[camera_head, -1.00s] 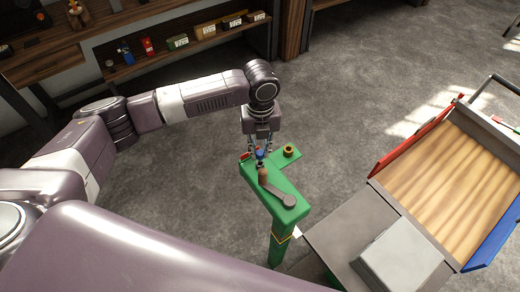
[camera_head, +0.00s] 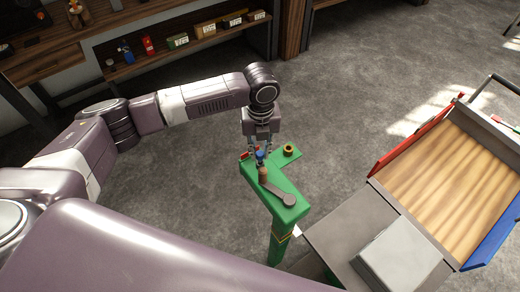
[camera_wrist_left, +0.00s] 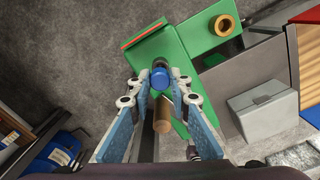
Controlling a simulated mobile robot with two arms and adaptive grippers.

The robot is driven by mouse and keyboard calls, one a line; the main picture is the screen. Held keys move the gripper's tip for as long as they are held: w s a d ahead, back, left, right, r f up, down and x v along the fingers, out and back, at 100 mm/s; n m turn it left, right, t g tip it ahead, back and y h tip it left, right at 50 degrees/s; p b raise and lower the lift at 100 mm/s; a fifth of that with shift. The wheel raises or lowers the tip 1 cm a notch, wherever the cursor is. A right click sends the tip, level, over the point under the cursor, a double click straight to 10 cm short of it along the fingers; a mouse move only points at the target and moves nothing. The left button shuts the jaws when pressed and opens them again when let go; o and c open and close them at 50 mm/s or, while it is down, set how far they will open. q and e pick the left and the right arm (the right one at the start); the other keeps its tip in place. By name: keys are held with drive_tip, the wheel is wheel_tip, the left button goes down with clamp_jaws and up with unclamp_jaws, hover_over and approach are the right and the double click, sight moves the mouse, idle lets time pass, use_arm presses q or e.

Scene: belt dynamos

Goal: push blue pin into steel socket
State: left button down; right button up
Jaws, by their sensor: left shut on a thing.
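The blue pin (camera_head: 260,154) is at the corner of the green stand (camera_head: 284,193), between the fingertips of my left gripper (camera_head: 260,150). In the left wrist view the round blue head of the pin (camera_wrist_left: 160,79) shows between the tips of the left gripper (camera_wrist_left: 162,88), which is shut on it. A grey rim (camera_wrist_left: 159,63) shows just beyond the pin; it may be the steel socket. How deep the pin sits is hidden. My right gripper is not in view.
A crank with a wooden handle (camera_wrist_left: 163,115) sits on the stand close to the fingers. A brass ring (camera_head: 289,150) is on the stand's side arm. A wood-bedded cart (camera_head: 450,180) with a grey box (camera_head: 397,255) stands at right. Grey floor (camera_head: 350,90) lies open behind.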

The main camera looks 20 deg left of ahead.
sight(260, 154)
use_arm(q)
drive_tip(key=shift+f+b, duration=0.4)
drive_tip(key=shift+f, duration=0.9)
drive_tip(key=c, duration=1.7)
unclamp_jaws()
drive_tip(key=shift+r, duration=0.15)
wheel_tip(260, 154, up, 12)
drive_tip(key=shift+f, duration=0.1)
